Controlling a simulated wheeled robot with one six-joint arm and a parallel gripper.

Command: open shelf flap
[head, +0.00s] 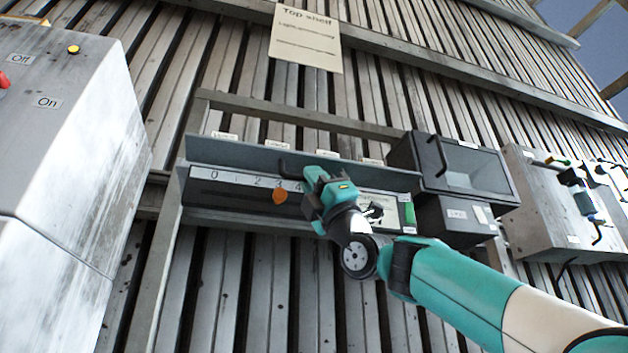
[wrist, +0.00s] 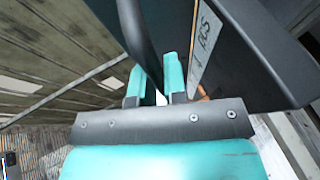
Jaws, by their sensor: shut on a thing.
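The shelf flap (head: 235,153) is a long dark grey-blue panel along the upper front of the wall shelf in the head view. It stands out at a tilt, and a numbered strip (head: 228,177) shows below it. A black bar handle (head: 287,166) is on the flap. My gripper (head: 309,178) is at the handle and hides part of it. In the wrist view, my gripper's teal fingers (wrist: 154,85) are shut on the dark handle (wrist: 134,32), with a dark panel (wrist: 255,50) to the right. The exact grip is partly hidden.
An orange tag (head: 279,196) hangs by the numbered strip. A dark glass-fronted box (head: 470,168) stands close right of the shelf, with a grey control box (head: 550,200) beyond. A large grey cabinet (head: 70,150) fills the left. A "Top shelf" sign (head: 306,38) hangs above.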

